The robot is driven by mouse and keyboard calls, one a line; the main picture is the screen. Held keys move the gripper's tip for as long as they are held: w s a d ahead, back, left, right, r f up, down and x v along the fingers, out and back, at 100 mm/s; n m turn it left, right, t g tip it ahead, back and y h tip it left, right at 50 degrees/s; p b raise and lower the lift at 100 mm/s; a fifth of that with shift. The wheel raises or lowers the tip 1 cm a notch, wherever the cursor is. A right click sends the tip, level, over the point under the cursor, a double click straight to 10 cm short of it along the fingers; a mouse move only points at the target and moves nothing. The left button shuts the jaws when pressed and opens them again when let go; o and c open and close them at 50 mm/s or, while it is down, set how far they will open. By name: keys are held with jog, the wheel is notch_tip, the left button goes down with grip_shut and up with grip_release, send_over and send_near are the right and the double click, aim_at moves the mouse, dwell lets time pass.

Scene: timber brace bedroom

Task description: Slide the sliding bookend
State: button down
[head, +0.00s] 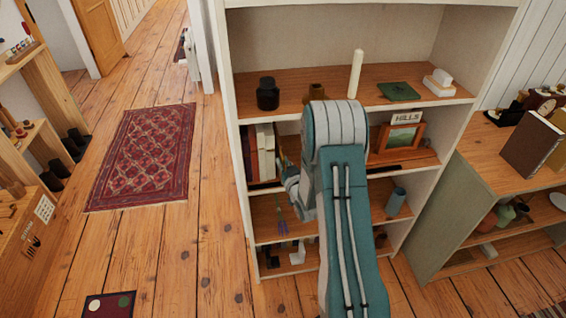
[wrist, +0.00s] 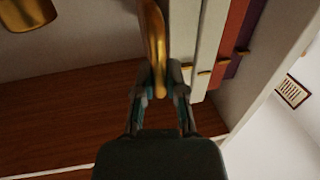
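A brass-coloured upright piece, which looks like the sliding bookend (wrist: 157,45), stands beside the books in the wrist view. My gripper (wrist: 160,80) has one finger on each side of its lower end, and the fingers appear closed against it with little or no gap. Pale, red and purple books (wrist: 207,45) are just right of it in the wrist view. In the head view the books (head: 263,152) stand at the left of the middle shelf. My arm hides the bookend there, and my gripper (head: 291,185) is only partly seen.
The white bookcase (head: 237,140) has a jar (head: 267,93), a candle (head: 355,73) and a green item on its upper shelf. A framed picture (head: 402,137) stands right of my arm. Another brass object (wrist: 28,13) shows at the wrist view's top left. A cabinet (head: 435,215) stands right.

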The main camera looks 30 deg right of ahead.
jog(key=s+d, duration=0.2)
jog(key=d, duration=0.6)
jog(key=s+d, duration=0.3)
jog(key=d, duration=0.6)
jog(key=c, duration=0.7)
grip_release()
jog(key=shift+w, duration=0.1)
jog(key=s, duration=1.2)
jog(key=shift+a+f, duration=0.1)
jog(key=shift+a, duration=0.3)
